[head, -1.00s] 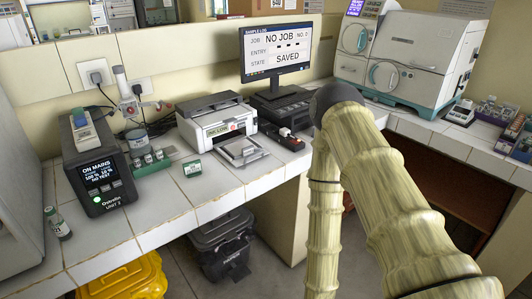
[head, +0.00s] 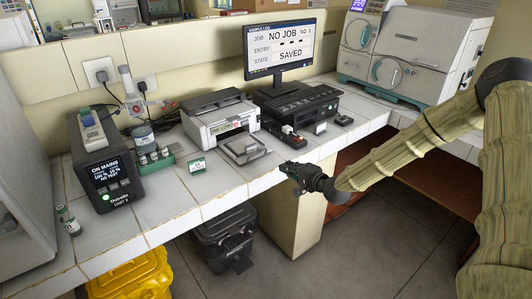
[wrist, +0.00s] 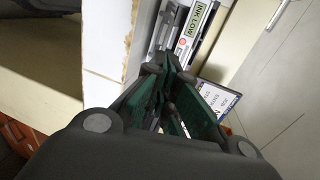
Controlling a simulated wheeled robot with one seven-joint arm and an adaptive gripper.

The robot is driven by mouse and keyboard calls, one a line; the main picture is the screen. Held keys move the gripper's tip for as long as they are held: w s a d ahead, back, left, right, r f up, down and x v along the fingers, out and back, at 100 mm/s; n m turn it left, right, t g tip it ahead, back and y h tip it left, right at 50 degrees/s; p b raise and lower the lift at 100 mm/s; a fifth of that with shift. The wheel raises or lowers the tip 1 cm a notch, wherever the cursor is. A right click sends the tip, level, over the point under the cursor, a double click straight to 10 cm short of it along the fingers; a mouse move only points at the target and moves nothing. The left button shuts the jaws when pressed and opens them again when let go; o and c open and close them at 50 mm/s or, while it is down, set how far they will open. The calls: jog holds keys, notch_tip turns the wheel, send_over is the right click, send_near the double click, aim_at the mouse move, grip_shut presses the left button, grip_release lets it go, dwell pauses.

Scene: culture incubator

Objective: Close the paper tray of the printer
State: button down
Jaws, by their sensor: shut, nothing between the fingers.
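The white and dark printer (head: 222,117) stands on the tiled counter, with an INK LOW label on its front. Its grey paper tray (head: 246,150) sticks out toward the counter's front edge. My gripper (head: 286,169) is by that edge, to the right of and nearer than the tray, apart from it in the head view. Its fingers are shut and empty. In the wrist view the gripper (wrist: 166,72) points toward the printer (wrist: 192,35), which shows sideways and partly hidden behind the fingers.
A small green-and-white card (head: 194,168) stands left of the tray. A black power unit (head: 108,165) is further left. A black device (head: 298,105) and the monitor (head: 286,45) stand behind and right. A black bin (head: 226,235) is below the counter. The floor in front is open.

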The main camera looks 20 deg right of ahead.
jog(key=p+x, duration=0.1)
jog(key=x, duration=0.3)
jog(key=p+x, duration=0.2)
jog(key=x, duration=0.3)
jog(key=r+p+x, duration=0.1)
jog(key=x, duration=0.4)
jog(key=shift+w+d+p, duration=0.3)
jog(key=shift+w, duration=0.1)
